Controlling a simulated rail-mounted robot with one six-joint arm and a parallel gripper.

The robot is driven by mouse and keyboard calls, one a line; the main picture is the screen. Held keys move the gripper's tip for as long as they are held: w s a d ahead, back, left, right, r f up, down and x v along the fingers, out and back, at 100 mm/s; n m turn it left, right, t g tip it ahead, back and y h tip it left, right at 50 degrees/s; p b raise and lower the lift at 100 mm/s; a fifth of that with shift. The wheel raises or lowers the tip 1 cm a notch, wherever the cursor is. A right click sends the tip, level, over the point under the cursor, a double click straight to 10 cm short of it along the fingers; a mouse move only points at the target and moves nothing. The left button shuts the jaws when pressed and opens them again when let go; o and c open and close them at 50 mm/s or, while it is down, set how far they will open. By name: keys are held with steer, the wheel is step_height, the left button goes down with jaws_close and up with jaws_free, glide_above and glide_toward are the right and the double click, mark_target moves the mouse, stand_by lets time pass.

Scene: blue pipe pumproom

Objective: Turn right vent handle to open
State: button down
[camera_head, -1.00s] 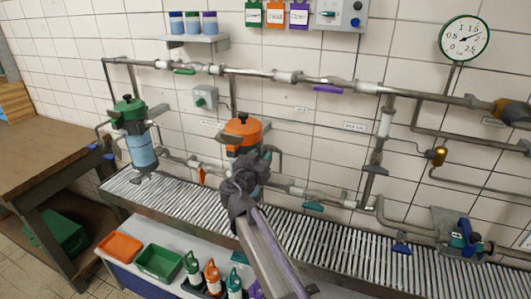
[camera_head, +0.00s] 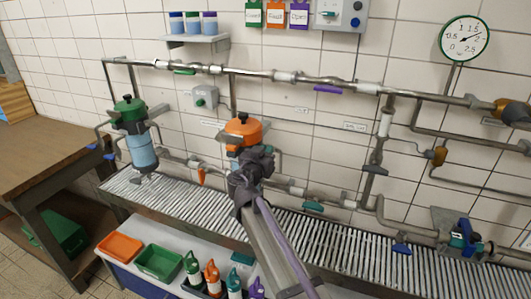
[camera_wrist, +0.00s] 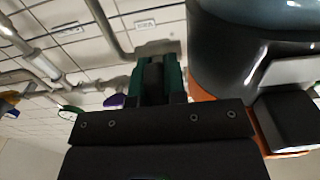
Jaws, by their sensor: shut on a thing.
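The right vessel has an orange lid (camera_head: 243,133) with a black knob. Its dark, glossy body fills the upper right of the wrist view (camera_wrist: 250,50), where the scene looks upside down and the orange lid (camera_wrist: 268,128) shows lower down. My gripper (camera_head: 258,158) is right in front of this vessel in the head view. In the wrist view, my gripper (camera_wrist: 158,70) has its dark fingers close together beside the vessel, with dark green showing at them. It is shut on the right vent handle, which is mostly hidden, so its angle cannot be told.
The left vessel (camera_head: 140,148) with a green lid stands apart. A slatted grey bench (camera_head: 325,230) runs below the pipes. Several bottles and two trays, orange (camera_head: 119,245) and green (camera_head: 158,262), are below in front. Pipes run along the tiled wall.

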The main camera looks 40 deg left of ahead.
steer(key=shift+n, duration=0.4)
steer(key=n, duration=0.3)
steer(key=shift+a+n, duration=0.1)
steer(key=shift+n, duration=0.3)
steer(key=n, duration=0.4)
steer(key=shift+s+a+f+n, duration=0.1)
steer(key=shift+n, duration=0.2)
steer(key=n, duration=0.4)
steer(key=shift+f, duration=0.1)
steer(key=n, duration=0.4)
steer(key=shift+n, duration=0.3)
steer(key=shift+f+b, duration=0.1)
steer(key=shift+b, duration=0.2)
steer(key=c, duration=1.2)
jaws_free()
steer(key=shift+s, duration=0.1)
